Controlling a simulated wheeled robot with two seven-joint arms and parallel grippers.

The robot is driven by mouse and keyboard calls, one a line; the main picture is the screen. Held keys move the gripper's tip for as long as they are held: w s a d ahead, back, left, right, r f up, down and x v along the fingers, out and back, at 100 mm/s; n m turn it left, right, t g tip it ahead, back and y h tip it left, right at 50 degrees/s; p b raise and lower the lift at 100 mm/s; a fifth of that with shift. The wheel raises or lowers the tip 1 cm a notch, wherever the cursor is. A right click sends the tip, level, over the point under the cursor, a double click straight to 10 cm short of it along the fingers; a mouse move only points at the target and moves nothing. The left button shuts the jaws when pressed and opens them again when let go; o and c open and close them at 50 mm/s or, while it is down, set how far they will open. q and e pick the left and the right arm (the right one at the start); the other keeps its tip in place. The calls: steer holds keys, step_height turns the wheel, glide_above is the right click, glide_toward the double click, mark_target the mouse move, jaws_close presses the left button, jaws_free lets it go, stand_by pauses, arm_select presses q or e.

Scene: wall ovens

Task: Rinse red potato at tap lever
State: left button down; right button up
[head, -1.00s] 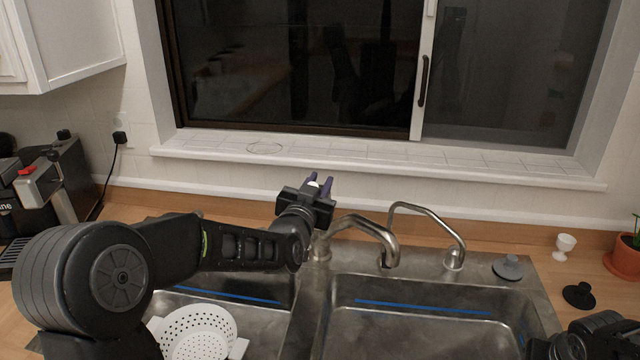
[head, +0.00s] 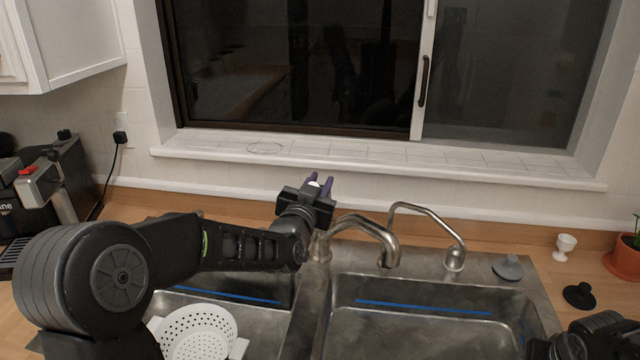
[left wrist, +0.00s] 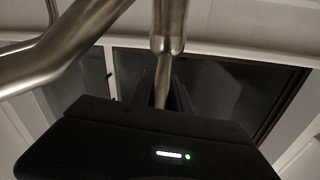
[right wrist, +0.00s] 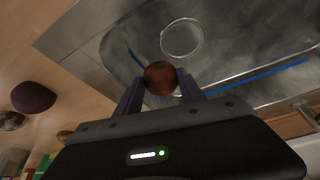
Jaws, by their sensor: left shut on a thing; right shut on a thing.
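My left gripper (head: 320,186) reaches over the back of the sink, behind the curved metal tap (head: 365,224). In the left wrist view the metal tap lever (left wrist: 163,75) runs down between its fingers, and it is shut on the lever. The red potato (right wrist: 160,77) is dark red and round. My right gripper (right wrist: 160,92) is shut on it, over the sink basin in the right wrist view. In the head view only part of my right arm shows at the lower right; the potato is hidden there. No water stream is visible at the spout.
The double metal sink (head: 322,300) has a white colander (head: 200,330) in its left basin. A thinner second tap (head: 430,222) stands right of the main one. A grey stopper (head: 508,268), a black stopper (head: 579,295) and a white cup (head: 564,246) sit at right.

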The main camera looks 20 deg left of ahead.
arm_select(q)
steer(key=shift+w+r+g+p, duration=0.15)
steer(key=shift+r+g+p, duration=0.3)
steer(key=shift+p, duration=0.5)
arm_select(e)
step_height(320, 180, up, 2)
steer(key=shift+r, duration=0.1)
arm_select(q)
steer(key=shift+w+p, duration=0.1)
steer(key=shift+p, duration=0.2)
arm_select(e)
steer(key=shift+r, duration=0.3)
arm_select(q)
steer(key=shift+f+g, duration=0.25)
steer(key=shift+f, duration=0.05)
arm_select(e)
steer(key=shift+f, duration=0.1)
arm_select(q)
steer(key=c, duration=1.2)
jaws_free()
